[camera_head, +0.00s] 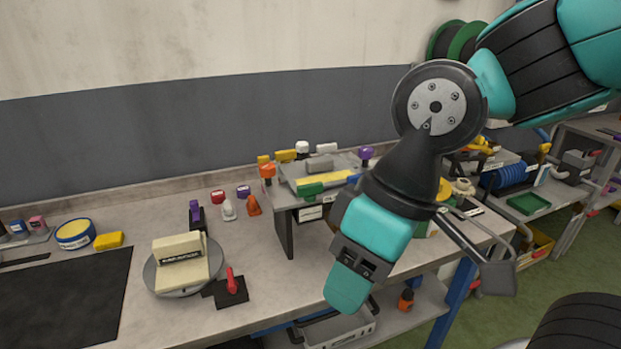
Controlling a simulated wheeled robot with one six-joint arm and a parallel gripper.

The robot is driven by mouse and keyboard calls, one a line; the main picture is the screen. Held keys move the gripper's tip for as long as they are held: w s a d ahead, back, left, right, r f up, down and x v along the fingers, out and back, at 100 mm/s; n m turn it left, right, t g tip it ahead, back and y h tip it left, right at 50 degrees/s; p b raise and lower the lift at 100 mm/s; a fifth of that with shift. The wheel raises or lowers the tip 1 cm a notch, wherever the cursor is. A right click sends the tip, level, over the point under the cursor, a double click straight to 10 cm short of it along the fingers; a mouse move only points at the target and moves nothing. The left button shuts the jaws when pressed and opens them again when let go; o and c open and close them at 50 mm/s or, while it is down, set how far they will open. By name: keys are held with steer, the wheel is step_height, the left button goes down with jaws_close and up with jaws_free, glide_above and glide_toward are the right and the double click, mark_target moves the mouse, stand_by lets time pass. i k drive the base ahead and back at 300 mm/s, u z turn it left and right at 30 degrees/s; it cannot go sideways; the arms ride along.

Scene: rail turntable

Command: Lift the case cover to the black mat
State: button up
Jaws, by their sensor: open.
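The case cover, a cream block-like piece with a dark label on its raised back part (182,262), sits on a round grey turntable (158,286) on the bench. The black mat (65,300) lies flat to its left, and the part of it in view is bare. My gripper (350,287) is at the low end of my teal and black arm, to the right of the cover and well apart from it, in front of the bench edge. It is open; its fingers are hard to make out from this side, and I see nothing held.
A black block with a red lever (233,288) stands close at the turntable's right, and a purple-topped clamp (196,215) behind it. A raised grey stand with tools (320,178) is further right. Yellow and blue tape (75,234) and a yellow block (109,241) lie behind the mat.

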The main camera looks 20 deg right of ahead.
mark_target(332, 171)
steer(key=u, duration=1.05)
steer(key=i, duration=1.4)
steer(key=z, duration=2.6)
